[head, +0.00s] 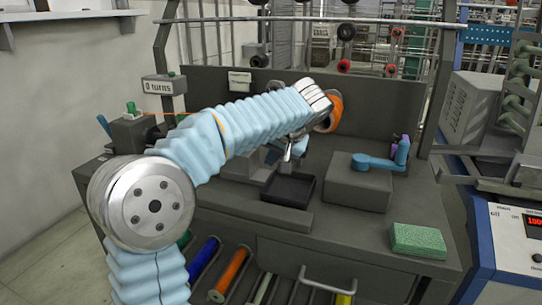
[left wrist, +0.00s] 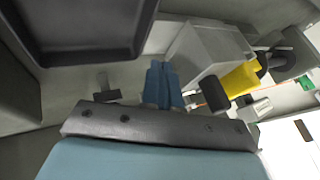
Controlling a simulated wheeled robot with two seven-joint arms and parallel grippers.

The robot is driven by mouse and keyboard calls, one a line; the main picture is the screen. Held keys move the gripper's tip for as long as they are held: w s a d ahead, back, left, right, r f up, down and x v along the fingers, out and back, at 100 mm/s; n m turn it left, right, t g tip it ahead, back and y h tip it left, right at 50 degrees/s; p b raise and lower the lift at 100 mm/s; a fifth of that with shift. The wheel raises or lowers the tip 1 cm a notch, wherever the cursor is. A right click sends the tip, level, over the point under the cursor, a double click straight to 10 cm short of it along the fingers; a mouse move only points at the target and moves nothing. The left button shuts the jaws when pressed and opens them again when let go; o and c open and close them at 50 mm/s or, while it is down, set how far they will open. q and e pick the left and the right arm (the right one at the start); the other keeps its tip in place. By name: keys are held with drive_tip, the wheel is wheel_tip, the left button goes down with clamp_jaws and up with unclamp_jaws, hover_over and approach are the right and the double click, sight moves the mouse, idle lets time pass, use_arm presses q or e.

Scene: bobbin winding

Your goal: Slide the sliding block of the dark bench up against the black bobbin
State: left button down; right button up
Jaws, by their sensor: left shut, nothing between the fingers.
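My left gripper (head: 275,157) hangs over the dark bench (head: 325,232), behind the black tray in the head view. In the left wrist view its two blue fingers (left wrist: 162,85) are together and hold nothing. A pale grey block (left wrist: 200,52) stands just beyond the fingertips; I cannot tell for sure whether it is the sliding block. A yellow part (left wrist: 240,79) lies to its right, with a black cylinder (left wrist: 213,93) at its near end that may be the black bobbin. A gap or contact between them is unclear. In the head view my arm hides this area.
A black tray (head: 290,188) sits close to my gripper. A grey box (head: 358,183) with a blue crank (head: 378,162) stands to its right. A green block (head: 418,241) lies at the front right. A "0 turns" sign (head: 159,86) stands at the left.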

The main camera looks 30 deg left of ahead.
use_arm(q)
drive_tip(key=v, duration=1)
drive_tip(key=shift+d+p, duration=0.35)
drive_tip(key=shift+d, duration=0.2)
